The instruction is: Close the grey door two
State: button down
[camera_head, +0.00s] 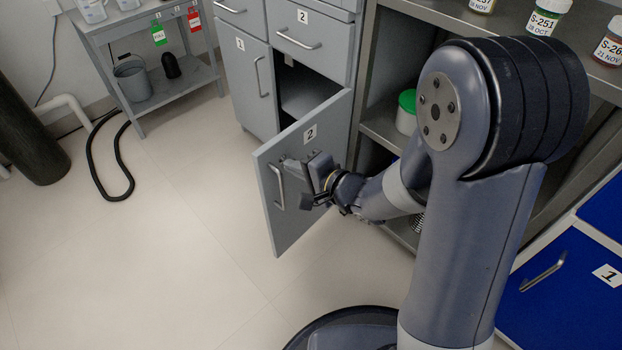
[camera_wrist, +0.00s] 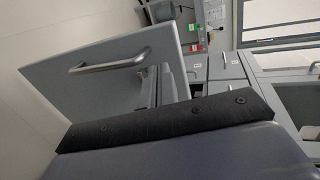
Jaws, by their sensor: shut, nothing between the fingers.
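The grey door two (camera_head: 318,137) stands wide open, swung out from the grey cabinet, with a "2" label and a vertical metal bar handle (camera_head: 277,187). The dark cabinet opening (camera_head: 300,92) shows behind it. My gripper (camera_head: 290,162) is at the outer face of the door, near the handle. It is shut with nothing in it. Whether its tips touch the door I cannot tell. In the wrist view the door (camera_wrist: 100,85) and its handle (camera_wrist: 110,62) fill the left side, and the fingers (camera_wrist: 168,85) point toward the door's face.
Grey door one (camera_head: 246,80) is shut, left of the opening. A drawer marked "2" (camera_head: 312,40) is above it. Shelves (camera_head: 385,125) with a green-lidded jar (camera_head: 407,112) stand right of the door. A blue cabinet (camera_head: 570,290) is at lower right.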

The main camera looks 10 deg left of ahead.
aim_at(269, 153)
jog(key=shift+r+b+x, duration=0.2)
jog(key=shift+x, duration=0.6)
jog(key=shift+r+b+x, duration=0.2)
jog(key=shift+b+x, duration=0.05)
jog(key=shift+x, duration=0.6)
jog(key=shift+r+b+x, duration=0.15)
jog(key=shift+b+x, duration=0.05)
jog(key=shift+x, duration=0.6)
jog(key=shift+w+a, duration=0.15)
jog(key=shift+a, duration=0.15)
